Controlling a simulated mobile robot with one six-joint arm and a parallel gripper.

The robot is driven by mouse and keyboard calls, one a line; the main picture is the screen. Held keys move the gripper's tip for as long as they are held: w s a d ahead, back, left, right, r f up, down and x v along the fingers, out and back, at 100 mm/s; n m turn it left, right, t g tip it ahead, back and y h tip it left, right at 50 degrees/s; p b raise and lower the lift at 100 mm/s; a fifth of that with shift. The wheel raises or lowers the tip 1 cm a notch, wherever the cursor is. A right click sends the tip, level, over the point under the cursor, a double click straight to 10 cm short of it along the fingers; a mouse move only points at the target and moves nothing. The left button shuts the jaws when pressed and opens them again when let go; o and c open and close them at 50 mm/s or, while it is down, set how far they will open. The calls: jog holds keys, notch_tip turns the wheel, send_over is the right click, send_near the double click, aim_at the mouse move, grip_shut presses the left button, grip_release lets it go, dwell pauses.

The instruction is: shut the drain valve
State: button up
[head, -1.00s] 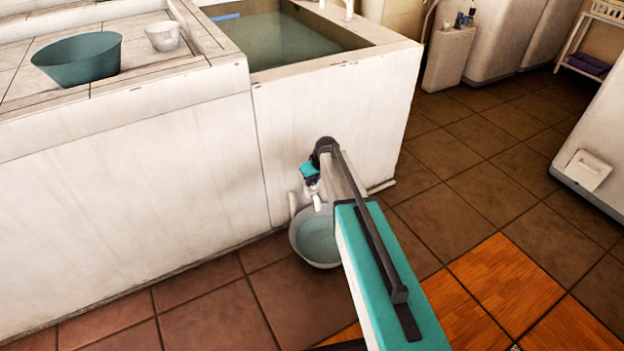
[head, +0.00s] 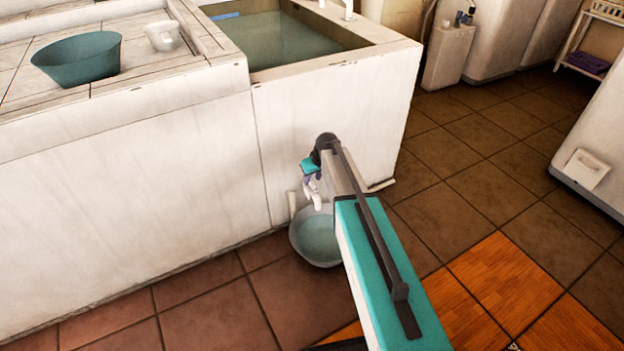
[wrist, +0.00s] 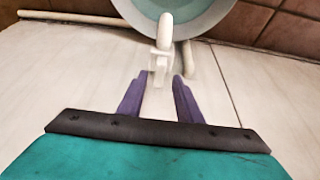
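The drain valve is a white fitting (wrist: 160,66) on a white spout (wrist: 164,32), which comes out of the washbasin's pale wall. In the wrist view, my gripper (wrist: 160,77) has its two purple fingers apart, one on each side of the valve's near end. A gap shows between them, and I cannot tell whether either finger touches the valve. In the head view, the spout (head: 316,198) shows just below my gripper (head: 308,185), and my arm partly hides the valve.
A basin of water (head: 318,240) stands on the tiles under the spout. The washbasin (head: 335,110) holds water above. A short white pipe (head: 293,203) stands left of the spout. A teal tub (head: 77,60) and a white pot (head: 163,37) sit on the counter.

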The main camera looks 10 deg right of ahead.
jog(key=p+v, duration=0.3)
jog(key=v, duration=0.9)
jog(key=shift+f, duration=0.1)
jog(key=s+a+f+g+p, duration=0.2)
jog(key=s+f+g+p, duration=0.15)
jog(key=s+p, duration=0.7)
jog(key=s+a+f+g+p, duration=0.15)
jog(key=s+f+p, duration=0.25)
jog(key=s+p, duration=0.65)
jog(key=s+r+m+g+p, duration=0.1)
jog(key=s+g+p, duration=0.1)
jog(key=s, duration=1.2)
jog(key=s+d+r+m+g+h+p, duration=0.1)
jog(key=s+m+g+p, duration=0.1)
jog(key=s, duration=1.3)
jog(key=shift+s+d+r+g, duration=0.2)
jog(key=shift+s+d+g, duration=0.05)
jog(key=shift+g, duration=0.05)
